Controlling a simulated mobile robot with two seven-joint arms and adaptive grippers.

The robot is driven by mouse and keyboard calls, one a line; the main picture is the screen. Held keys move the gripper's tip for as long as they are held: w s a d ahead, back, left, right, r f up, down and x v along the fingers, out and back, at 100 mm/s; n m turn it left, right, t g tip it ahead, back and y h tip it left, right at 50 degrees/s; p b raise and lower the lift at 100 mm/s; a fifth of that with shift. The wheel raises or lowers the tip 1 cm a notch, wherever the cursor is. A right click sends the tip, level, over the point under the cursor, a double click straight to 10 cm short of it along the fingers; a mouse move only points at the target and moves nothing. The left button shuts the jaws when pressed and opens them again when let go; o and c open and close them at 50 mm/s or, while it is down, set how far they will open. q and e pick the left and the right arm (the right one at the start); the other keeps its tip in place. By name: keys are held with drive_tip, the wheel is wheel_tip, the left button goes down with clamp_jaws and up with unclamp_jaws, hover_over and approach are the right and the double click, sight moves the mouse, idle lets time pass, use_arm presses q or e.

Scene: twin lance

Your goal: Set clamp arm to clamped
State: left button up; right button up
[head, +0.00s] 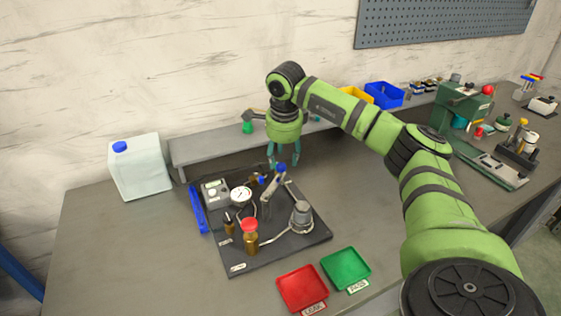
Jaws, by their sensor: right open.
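The clamp arm (270,196) stands on the dark base plate (285,246), a grey lever with a blue tip (281,168), tilted up. A grey cylindrical part (301,214) sits at the plate's right, beside the clamp. My right gripper (283,163) points down with its teal fingers apart, at the blue tip in the picture. Its fingers partly overlap the area behind the tip; I cannot tell whether they touch it. My left gripper is not in view.
A gauge (241,196), a red-capped brass part (250,238) and hoses crowd the plate. Red (302,288) and green (346,267) trays lie in front. A white jug (139,167) stands left; a grey shelf (215,145) runs behind. The table's left front is clear.

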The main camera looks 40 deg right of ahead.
sight(281, 163)
drive_tip(key=shift+w+d+f, duration=0.1)
drive_tip(key=shift+w+f, duration=0.05)
drive_tip(key=shift+f, duration=0.7)
drive_tip(key=shift+w+f, duration=0.15)
drive_tip(key=shift+f, duration=0.65)
clamp_jaws()
